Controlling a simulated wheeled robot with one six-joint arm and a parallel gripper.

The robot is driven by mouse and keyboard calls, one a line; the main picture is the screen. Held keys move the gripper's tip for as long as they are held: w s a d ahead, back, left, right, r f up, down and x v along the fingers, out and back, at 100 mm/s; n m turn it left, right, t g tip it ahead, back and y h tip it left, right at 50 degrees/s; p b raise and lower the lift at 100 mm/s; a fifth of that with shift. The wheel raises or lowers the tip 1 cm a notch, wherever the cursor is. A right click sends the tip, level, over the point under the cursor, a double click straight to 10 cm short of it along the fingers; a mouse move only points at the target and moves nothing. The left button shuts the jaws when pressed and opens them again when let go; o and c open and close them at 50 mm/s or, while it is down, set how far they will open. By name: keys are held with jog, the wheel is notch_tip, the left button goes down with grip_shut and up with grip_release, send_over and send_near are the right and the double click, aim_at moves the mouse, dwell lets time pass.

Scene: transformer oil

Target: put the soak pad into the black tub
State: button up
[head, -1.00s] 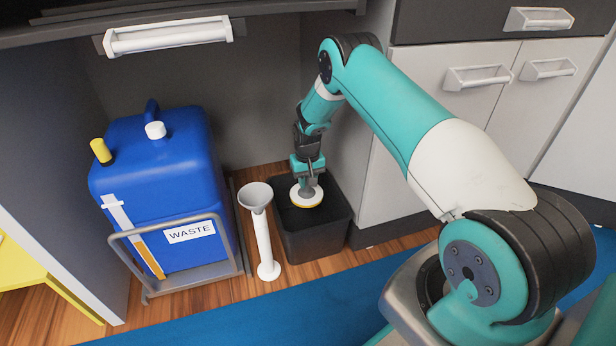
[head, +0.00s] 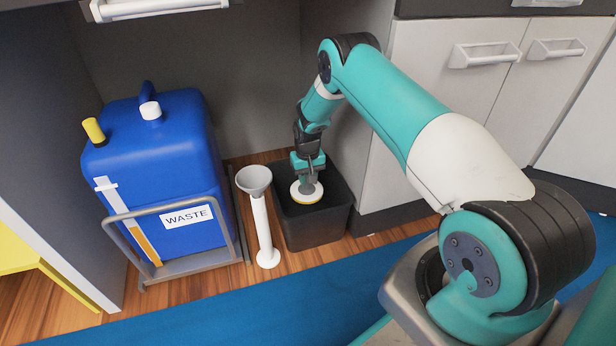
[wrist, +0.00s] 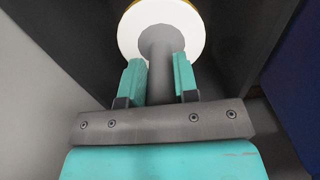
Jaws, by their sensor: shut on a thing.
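The soak pad (head: 307,194) is a white disc with a yellow layer below and a grey centre with a stem. It also shows in the wrist view (wrist: 192,32). My gripper (head: 309,178) points down and is shut on the pad's grey stem; in the wrist view my two teal fingers (wrist: 159,82) lie on either side of it. The black tub (head: 316,232) stands on the wooden floor. The pad is at the tub's mouth, over its opening; the exact depth is hard to tell. The tub's bottom is mostly hidden.
A white stand with a grey funnel (head: 256,181) is close to the tub's left side. A blue waste tank (head: 160,170) sits in a grey metal frame further left. A white cabinet (head: 400,140) is to the right. A blue mat (head: 230,310) lies in front.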

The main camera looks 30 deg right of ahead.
jog(key=o, duration=1.1)
jog(key=shift+c, duration=0.2)
notch_tip(320, 180, up, 12)
jog(key=p, duration=0.5)
jog(key=shift+s, duration=0.1)
